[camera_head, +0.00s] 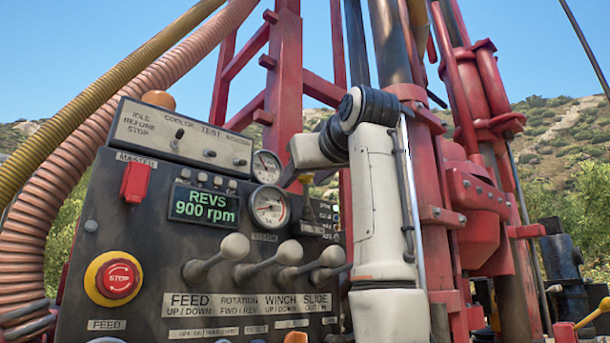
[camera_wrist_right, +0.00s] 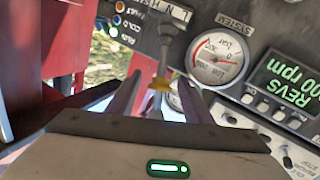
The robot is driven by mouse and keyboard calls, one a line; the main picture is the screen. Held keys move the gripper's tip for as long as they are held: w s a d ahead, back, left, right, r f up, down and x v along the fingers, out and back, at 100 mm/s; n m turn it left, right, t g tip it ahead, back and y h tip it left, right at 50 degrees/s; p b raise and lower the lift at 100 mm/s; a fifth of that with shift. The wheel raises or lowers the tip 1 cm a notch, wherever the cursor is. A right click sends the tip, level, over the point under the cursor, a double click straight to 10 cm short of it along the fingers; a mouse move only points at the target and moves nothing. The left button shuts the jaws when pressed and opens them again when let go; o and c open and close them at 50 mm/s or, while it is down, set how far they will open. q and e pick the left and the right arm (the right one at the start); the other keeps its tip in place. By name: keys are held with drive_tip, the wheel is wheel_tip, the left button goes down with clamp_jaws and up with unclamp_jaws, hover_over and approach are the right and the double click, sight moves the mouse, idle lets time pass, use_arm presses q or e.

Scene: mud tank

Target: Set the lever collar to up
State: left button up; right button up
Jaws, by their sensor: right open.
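The lever collar (camera_wrist_right: 160,84) is a small yellow ring on a grey gear lever (camera_wrist_right: 167,42) beside a plate lettered L N H. In the head view the lever collar (camera_head: 306,179) is a small yellow spot right of the round gauges, partly behind my gripper. My right gripper (camera_wrist_right: 160,92) is open, with one dark finger on each side of the collar and a gap visible on both sides. In the head view my right gripper (camera_head: 294,176) reaches in from the right at the panel. My left gripper is not in view.
The dark control panel (camera_head: 140,235) carries a red stop button (camera_head: 118,279), a red switch cover (camera_head: 135,181) and several ball-topped levers (camera_head: 235,247) below the gripper. A pressure gauge (camera_wrist_right: 216,54) is close to the right finger. Red rig beams (camera_head: 285,80) stand behind.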

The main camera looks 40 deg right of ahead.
clamp_jaws()
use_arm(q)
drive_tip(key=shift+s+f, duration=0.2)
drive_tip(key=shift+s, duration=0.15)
use_arm(e)
drive_tip(key=shift+s+a+r, duration=0.15)
drive_tip(key=shift+s+r, duration=0.05)
drive_tip(key=shift+r, duration=0.2)
drive_tip(key=shift+s+a+r, duration=0.1)
drive_tip(key=shift+s+r, duration=0.05)
drive_tip(key=shift+r, duration=0.25)
unclamp_jaws()
drive_tip(key=shift+a, duration=0.1)
drive_tip(key=shift+f, duration=0.1)
use_arm(q)
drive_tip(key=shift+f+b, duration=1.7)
drive_tip(key=shift+b, duration=0.05)
use_arm(e)
drive_tip(key=v, duration=1)
drive_tip(key=shift+s, duration=0.15)
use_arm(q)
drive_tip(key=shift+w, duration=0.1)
